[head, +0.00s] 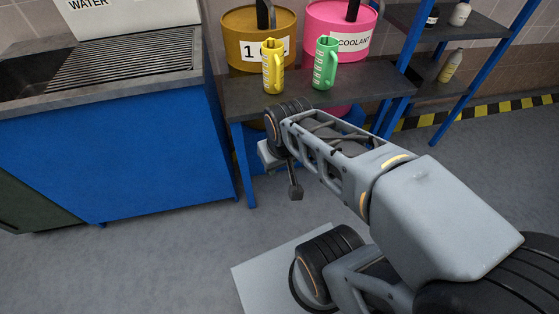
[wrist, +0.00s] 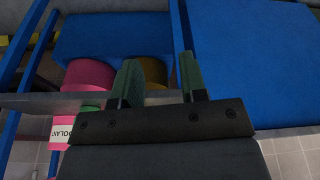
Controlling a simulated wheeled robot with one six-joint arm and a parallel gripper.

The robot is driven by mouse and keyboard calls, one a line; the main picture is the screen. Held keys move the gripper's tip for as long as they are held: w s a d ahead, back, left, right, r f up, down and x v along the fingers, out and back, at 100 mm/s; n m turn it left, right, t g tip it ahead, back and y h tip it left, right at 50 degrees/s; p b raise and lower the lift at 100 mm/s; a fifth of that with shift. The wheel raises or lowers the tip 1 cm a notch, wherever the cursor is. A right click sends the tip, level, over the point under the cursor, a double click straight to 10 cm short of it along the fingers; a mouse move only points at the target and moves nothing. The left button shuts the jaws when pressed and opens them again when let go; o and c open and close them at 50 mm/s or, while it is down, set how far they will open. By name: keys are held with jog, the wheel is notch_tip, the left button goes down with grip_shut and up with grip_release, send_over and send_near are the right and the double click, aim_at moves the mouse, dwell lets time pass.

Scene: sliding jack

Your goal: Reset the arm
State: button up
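My gripper (head: 281,172) hangs in front of the bench, low in the middle of the head view. Its two fingers are spread apart. In the wrist view the gripper (wrist: 160,60) shows a wide gap between the fingers with nothing held; the orange drum and blue surfaces lie beyond. My arm reaches from the lower right across the head view toward the bench.
A dark bench (head: 240,104) carries a yellow jug (head: 272,66) and a green jug (head: 326,62). Behind stand an orange drum (head: 235,25) and a pink COOLANT drum (head: 322,14). A blue cabinet (head: 120,150) is left, a blue-framed shelf (head: 410,20) right. Floor in front is clear.

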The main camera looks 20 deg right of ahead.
jog(key=shift+r, duration=0.1)
jog(key=w+p+v, duration=0.2)
jog(key=p+v, duration=0.8)
jog(key=v, duration=0.1)
jog(key=w+r+p+v, duration=0.1)
jog(key=w+p+v, duration=0.2)
jog(key=p+v, duration=0.8)
jog(key=shift+a+r+t+p, duration=0.2)
jog(key=shift+a+t+p, duration=0.1)
jog(key=shift+t, duration=0.1)
